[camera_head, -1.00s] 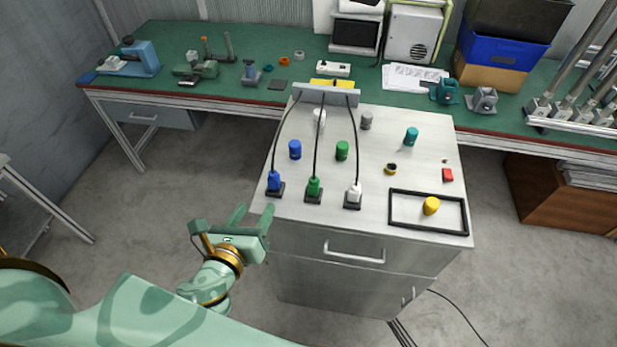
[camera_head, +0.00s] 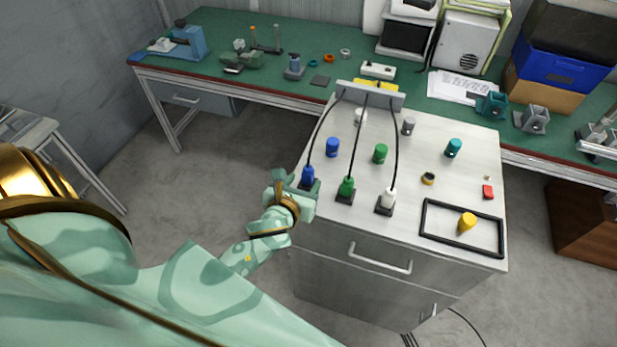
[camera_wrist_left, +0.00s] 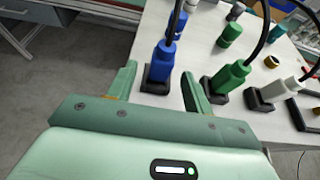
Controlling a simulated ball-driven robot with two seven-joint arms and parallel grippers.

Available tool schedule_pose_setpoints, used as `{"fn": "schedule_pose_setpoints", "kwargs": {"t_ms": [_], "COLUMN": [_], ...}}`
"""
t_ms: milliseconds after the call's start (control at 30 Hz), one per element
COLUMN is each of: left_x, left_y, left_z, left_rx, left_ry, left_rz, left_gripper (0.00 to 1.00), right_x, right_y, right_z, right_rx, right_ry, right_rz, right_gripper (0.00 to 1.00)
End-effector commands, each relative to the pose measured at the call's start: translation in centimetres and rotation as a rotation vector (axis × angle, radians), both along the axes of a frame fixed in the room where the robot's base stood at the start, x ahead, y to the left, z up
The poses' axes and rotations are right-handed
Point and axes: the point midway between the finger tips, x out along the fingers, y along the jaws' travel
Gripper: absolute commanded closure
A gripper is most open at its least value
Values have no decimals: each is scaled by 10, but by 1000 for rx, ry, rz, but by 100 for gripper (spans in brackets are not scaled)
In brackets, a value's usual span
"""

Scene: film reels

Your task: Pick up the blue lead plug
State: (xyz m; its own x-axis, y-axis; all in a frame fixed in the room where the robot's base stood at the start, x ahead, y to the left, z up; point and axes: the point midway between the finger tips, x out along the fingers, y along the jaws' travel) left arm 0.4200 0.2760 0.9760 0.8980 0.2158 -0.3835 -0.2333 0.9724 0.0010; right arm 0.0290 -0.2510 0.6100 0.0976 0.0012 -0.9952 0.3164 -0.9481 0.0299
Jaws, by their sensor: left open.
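The blue lead plug (camera_head: 308,176) stands upright in a dark base at the left front of the metal cabinet top, with a black cable rising from it. My left gripper (camera_head: 298,182) is at the cabinet's front left edge, close to this plug. In the left wrist view, the blue plug (camera_wrist_left: 162,60) is just ahead and between the two spread fingers of my left gripper (camera_wrist_left: 158,82). The fingers are open and apart from the plug. The green lead plug (camera_head: 346,187) and the white lead plug (camera_head: 388,197) stand in bases to the right. My right gripper is out of view.
Behind the plugs stand a blue cylinder (camera_head: 333,147), a green cylinder (camera_head: 380,153) and a teal one (camera_head: 453,147). Cables run to a grey bracket (camera_head: 371,95). A black frame (camera_head: 462,246) with a yellow piece (camera_head: 467,221) lies at right front.

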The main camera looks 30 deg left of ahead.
Motion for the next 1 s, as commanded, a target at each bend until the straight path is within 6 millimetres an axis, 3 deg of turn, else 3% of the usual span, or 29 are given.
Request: {"fn": "schedule_pose_setpoints", "kwargs": {"t_ms": [400, 667, 867, 1000], "left_x": [50, 54, 54, 54], "left_y": [11, 12, 12, 12], "left_z": [-14, -15, -15, -15], "left_rx": [0, -2, -1, -1], "left_ry": [1, 1, 1, 1], "left_rz": [0, -1, -1, -1], "left_gripper": [49, 49, 98, 98], "right_x": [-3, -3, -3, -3], "right_y": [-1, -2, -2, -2], "right_z": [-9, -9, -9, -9], "right_rx": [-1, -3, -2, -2], "right_ry": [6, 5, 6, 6], "right_rz": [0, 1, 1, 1], "right_gripper": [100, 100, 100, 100]}}
